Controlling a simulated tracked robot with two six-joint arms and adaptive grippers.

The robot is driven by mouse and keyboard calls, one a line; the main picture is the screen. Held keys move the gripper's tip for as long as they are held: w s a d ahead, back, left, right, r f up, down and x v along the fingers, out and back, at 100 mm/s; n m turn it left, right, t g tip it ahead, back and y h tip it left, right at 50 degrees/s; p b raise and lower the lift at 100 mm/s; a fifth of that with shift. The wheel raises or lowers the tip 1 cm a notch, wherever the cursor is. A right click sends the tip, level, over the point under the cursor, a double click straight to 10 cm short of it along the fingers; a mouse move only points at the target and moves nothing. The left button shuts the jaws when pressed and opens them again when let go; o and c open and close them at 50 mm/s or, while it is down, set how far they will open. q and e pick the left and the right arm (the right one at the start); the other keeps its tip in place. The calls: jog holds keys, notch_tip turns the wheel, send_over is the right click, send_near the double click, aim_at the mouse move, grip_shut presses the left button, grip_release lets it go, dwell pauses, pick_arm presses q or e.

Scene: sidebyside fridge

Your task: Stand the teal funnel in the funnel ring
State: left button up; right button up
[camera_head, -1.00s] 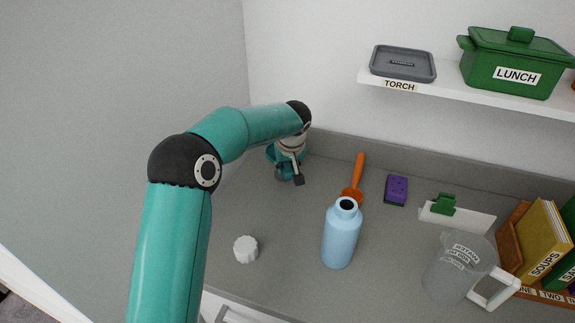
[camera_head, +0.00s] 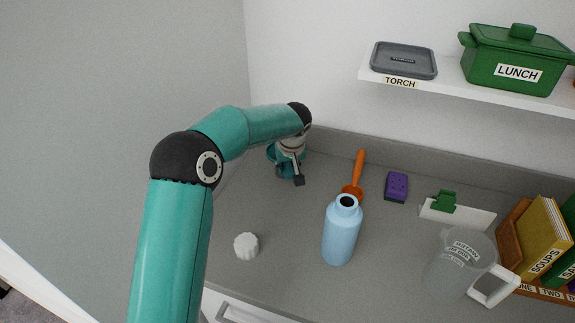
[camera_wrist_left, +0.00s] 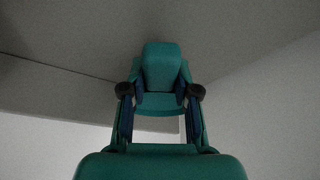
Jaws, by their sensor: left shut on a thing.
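My left gripper (camera_head: 291,176) is at the back left of the grey counter, low over it or at its surface. In the left wrist view its two dark fingertips (camera_wrist_left: 160,91) are shut on a teal piece, which I take to be the teal funnel (camera_wrist_left: 160,65). In the head view, teal shows beside the gripper, but the arm and wrist cover much of it, and I cannot tell its full shape or whether it touches the counter. I cannot make out the funnel ring in either view. My right gripper is not in view.
A light blue bottle (camera_head: 342,232) stands mid-counter, with an orange-handled tool (camera_head: 359,170) behind it. A white cap (camera_head: 246,245), purple sponge (camera_head: 396,186), green clip (camera_head: 444,201), clear jug (camera_head: 455,262) and books (camera_head: 540,238) are also there. A shelf (camera_head: 465,89) hangs above.

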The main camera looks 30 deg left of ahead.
pick_arm(q)
jog(key=shift+f, duration=0.1)
jog(key=o, duration=1)
jog(key=shift+o, duration=0.2)
jog(key=v, duration=1.2)
jog(key=shift+f, duration=0.1)
